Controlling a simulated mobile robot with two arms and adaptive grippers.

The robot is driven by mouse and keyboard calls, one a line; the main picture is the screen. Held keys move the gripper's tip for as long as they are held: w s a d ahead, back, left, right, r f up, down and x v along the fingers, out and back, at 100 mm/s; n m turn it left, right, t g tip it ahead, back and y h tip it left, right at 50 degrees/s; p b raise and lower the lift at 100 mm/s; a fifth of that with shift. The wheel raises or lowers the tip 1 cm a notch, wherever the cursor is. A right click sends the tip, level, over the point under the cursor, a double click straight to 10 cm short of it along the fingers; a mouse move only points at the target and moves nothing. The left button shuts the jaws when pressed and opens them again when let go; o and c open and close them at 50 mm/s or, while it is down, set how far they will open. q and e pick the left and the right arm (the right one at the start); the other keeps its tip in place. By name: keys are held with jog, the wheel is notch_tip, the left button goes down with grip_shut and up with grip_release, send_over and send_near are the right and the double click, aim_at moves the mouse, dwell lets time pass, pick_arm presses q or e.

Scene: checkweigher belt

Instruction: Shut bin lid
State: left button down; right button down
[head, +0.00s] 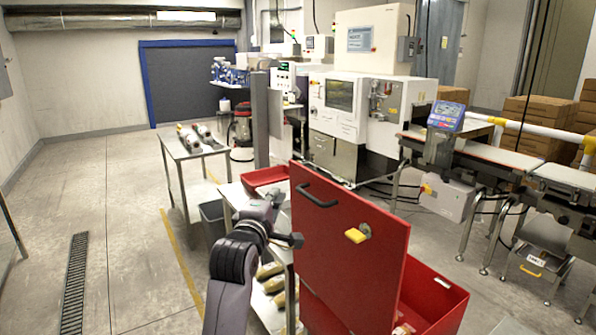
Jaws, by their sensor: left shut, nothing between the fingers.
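The red bin (442,292) stands at the lower right with its inside partly visible. Its red lid (345,255) stands raised, close to upright, with a black handle (317,195) near its top left and a yellow latch (356,236) on its face. My left gripper (291,240) is shut and empty at the left edge of the lid, below the handle. I cannot tell whether it touches the lid. My right gripper is not in view.
A table (248,190) with a red tray (265,177) and several wrapped items stands behind and below my left arm. A grey bin (212,220) is beside it. The conveyor (480,152) runs behind the red bin at right. Open floor lies at left.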

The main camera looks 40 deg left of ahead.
pick_arm(q)
jog(key=p, duration=0.3)
send_near(302, 168)
jog(key=a, duration=0.4)
jog(key=w, duration=0.1)
jog(key=w+d+p, duration=0.2)
jog(key=w, duration=0.1)
jog(key=shift+w+r, duration=0.1)
jog(key=shift+r, duration=0.05)
jog(key=shift+w, duration=0.1)
